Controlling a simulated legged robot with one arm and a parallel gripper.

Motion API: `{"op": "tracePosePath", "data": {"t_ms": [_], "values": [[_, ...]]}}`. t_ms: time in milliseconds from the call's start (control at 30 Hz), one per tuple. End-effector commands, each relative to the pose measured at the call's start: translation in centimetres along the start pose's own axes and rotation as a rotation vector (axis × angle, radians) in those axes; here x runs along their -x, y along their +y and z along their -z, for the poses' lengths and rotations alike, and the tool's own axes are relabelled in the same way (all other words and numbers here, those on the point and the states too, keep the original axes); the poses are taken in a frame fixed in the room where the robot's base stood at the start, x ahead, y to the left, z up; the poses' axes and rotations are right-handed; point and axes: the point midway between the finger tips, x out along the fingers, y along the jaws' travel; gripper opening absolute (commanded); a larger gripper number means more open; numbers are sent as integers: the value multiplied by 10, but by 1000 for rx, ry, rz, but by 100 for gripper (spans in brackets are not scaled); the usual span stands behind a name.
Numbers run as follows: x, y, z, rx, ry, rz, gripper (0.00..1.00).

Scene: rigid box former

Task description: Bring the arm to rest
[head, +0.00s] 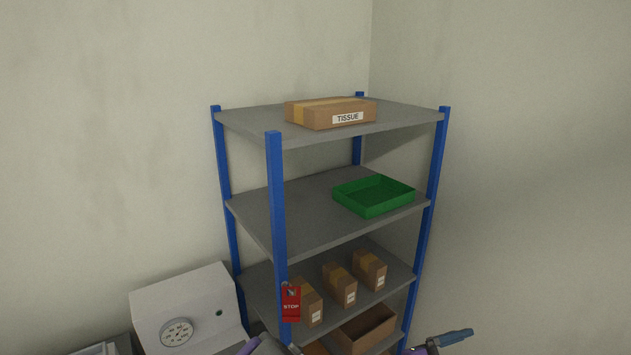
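I cannot make out my gripper in the head view. Only small purple and blue-grey parts show at the bottom edge, one near the middle left and one at the lower right. They are cut off by the frame, and I cannot tell whether they belong to my arm.
A blue-posted grey shelf rack (278,200) stands in the corner. It holds a TISSUE box (305,117), a green tray (372,208), three small cartons (340,287) and an open brown box (362,338). A red STOP tag (291,308) hangs at its front post. A white dial machine (190,300) stands left.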

Motion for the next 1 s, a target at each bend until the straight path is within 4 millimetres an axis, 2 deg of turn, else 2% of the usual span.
{"op": "tracePosePath", "data": {"t_ms": [33, 100, 233, 367, 500, 600, 700, 900, 1000], "values": [[-8, -22, -8, -40, -16, 98, 86], [-12, -52, -20, -81, -34, 235, 86], [-10, -106, -37, -162, -47, 486, 86], [7, -154, -45, -242, -34, 730, 86], [37, -194, -46, -334, 11, 982, 86], [64, -214, -42, -403, 64, 1153, 86], [94, -226, -38, -474, 135, 1312, 86], [150, -228, -32, -599, 301, 1562, 86], [168, -223, -32, -640, 368, 1634, 86]]}}
